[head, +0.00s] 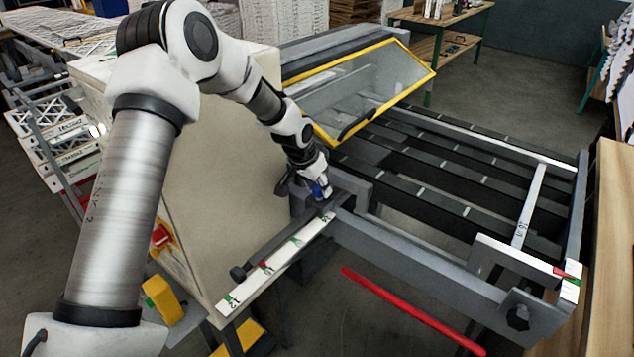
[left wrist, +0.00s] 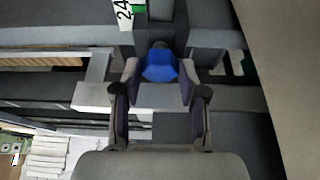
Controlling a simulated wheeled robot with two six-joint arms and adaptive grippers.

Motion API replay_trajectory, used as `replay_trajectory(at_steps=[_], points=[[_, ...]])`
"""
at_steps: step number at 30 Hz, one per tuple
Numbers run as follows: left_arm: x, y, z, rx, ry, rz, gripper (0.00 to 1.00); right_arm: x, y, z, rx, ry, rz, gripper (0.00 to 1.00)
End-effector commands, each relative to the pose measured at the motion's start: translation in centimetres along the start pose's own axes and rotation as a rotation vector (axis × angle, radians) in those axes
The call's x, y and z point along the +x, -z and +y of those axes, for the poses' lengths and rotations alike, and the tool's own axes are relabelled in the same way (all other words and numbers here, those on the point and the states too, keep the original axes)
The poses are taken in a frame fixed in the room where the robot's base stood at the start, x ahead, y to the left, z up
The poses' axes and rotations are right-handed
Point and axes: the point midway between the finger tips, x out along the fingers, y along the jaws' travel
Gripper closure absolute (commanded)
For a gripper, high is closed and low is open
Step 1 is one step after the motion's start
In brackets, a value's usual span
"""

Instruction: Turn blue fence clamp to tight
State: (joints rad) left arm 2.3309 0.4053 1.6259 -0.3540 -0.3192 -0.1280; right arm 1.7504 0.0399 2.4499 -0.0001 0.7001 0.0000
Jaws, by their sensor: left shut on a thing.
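The blue fence clamp (left wrist: 160,67) sits between the two fingertips of my left gripper (left wrist: 159,82) in the left wrist view. In the head view only a small part of the blue clamp (head: 318,191) shows under the gripper, at the near corner of the machine's fence rail. My left gripper (head: 312,187) is shut on the clamp and reaches down to it from above. Which way the clamp is turned, loose or tight, I cannot tell. My right gripper is not in view.
A white scale (head: 275,267) with green and red marks runs along a dark bar near the clamp. A yellow-framed clear guard (head: 370,88) stands behind. A beige cabinet (head: 215,165) is close on the left. A red bar (head: 410,310) lies in front.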

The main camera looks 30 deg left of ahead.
Motion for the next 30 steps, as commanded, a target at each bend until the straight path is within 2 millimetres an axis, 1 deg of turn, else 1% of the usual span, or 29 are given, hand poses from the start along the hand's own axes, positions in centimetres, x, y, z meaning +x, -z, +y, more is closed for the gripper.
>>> replay_trajectory(at_steps=[5,6,7,8,17,20,23,30], points=[[0.2,-0.1,0.0,0.0,0.0,-0.001,0.93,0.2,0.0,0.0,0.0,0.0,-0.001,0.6],[0.2,-0.1,0.0,0.0,0.0,-0.001,0.51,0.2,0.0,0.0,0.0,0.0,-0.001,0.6],[0.2,-0.1,0.0,0.0,0.0,-0.001,0.41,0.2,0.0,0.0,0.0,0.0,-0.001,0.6],[0.2,-0.1,0.0,0.0,0.0,-0.001,0.33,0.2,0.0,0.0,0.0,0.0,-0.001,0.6],[0.1,0.0,0.0,0.0,0.001,0.001,0.33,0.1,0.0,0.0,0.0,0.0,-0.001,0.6],[-0.7,0.1,0.0,0.0,0.0,0.002,0.33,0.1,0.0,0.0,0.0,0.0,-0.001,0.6],[-2.5,0.1,0.0,0.0,0.0,0.003,0.33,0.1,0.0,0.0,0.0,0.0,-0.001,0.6],[-8.6,0.2,0.0,0.0,-0.001,0.002,0.33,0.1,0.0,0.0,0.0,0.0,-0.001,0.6]])
